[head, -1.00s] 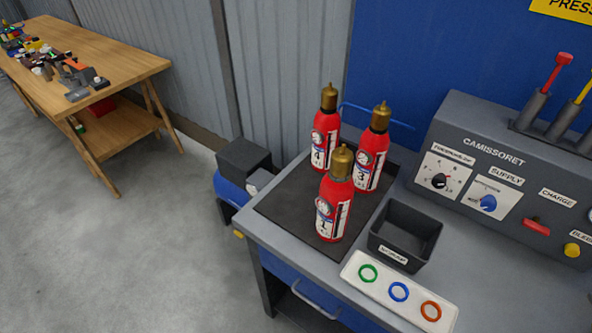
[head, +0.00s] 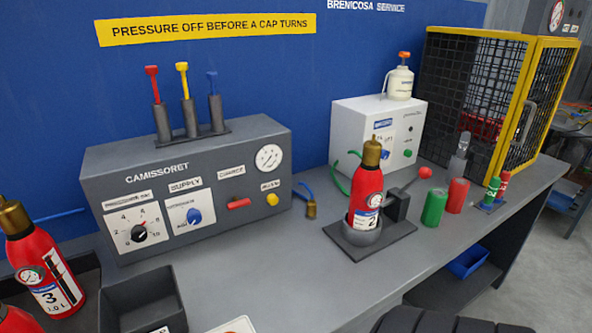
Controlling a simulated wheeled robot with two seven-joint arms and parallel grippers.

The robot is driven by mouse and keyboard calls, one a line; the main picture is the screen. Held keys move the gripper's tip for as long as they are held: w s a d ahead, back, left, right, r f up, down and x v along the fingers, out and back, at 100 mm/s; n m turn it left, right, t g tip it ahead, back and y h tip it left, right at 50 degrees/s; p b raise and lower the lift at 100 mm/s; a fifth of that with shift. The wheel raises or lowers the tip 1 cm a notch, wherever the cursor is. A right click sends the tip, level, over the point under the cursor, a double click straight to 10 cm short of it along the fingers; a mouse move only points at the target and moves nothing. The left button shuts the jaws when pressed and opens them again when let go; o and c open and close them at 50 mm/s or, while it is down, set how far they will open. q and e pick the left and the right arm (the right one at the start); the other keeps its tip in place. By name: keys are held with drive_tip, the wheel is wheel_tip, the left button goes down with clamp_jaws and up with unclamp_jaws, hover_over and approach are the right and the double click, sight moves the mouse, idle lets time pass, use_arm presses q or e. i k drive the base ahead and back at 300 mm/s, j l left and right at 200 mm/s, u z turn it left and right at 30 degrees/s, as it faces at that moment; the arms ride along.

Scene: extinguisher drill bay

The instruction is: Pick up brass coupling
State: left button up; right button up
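A small brass coupling (head: 311,209) sits on the bench just right of the grey CAMISSORET panel (head: 190,170), at the end of a short blue hose (head: 303,190). It looks upright, and nothing covers it. To its right, a red extinguisher numbered 2 (head: 367,198) with a brass top stands in a holder on a dark base plate (head: 385,243). Neither of my grippers is in view.
Extinguisher 3 (head: 42,270) and an open black bin (head: 143,300) are at the lower left. A white box (head: 380,135) with a bottle on top stands behind. Green and red cylinders (head: 434,207) stand right of extinguisher 2. Bare bench lies in front of the coupling.

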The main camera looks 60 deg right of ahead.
sight(312, 207)
drive_tip(key=z, duration=2)
